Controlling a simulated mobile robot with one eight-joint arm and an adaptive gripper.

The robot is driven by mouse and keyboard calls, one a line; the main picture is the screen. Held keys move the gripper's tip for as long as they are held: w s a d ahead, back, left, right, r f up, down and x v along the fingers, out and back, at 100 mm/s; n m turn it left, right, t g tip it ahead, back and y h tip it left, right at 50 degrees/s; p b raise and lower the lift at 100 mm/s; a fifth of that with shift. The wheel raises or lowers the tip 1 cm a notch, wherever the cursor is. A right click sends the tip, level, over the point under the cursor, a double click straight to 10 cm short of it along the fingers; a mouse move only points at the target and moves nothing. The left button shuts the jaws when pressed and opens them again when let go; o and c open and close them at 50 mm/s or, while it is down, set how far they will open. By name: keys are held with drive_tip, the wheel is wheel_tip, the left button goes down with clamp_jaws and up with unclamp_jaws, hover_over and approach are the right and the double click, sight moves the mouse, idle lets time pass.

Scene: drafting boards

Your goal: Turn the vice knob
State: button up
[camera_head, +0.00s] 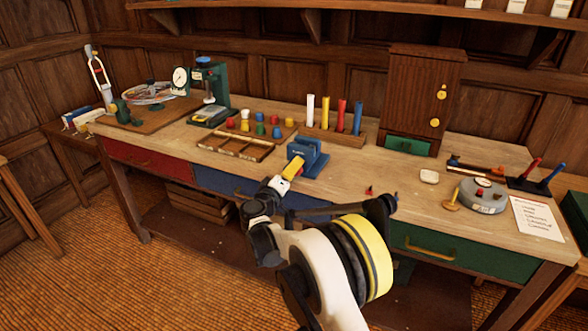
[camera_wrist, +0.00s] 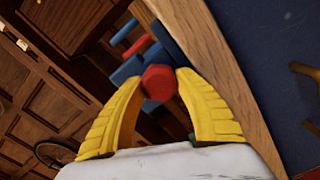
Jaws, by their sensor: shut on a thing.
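A blue vice (camera_head: 309,157) stands at the front edge of the workbench. In the wrist view its blue body (camera_wrist: 173,42) lies just beyond the fingertips. My gripper (camera_head: 293,166) reaches the vice's front from the near side. In the wrist view the two yellow fingers of my gripper (camera_wrist: 159,85) are closed on the red vice knob (camera_wrist: 158,80), with one fingertip on each side of it. In the head view the knob is hidden by my fingers.
The workbench (camera_head: 340,180) carries a sectioned wooden tray (camera_head: 235,148) left of the vice and a rack of coloured cylinders (camera_head: 333,117) behind it. A wooden cabinet (camera_head: 418,90) and a round grey device (camera_head: 482,196) stand to the right. The bench top right of the vice is mostly clear.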

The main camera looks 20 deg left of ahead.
idle(0.3)
drive_tip(key=o, duration=1.2)
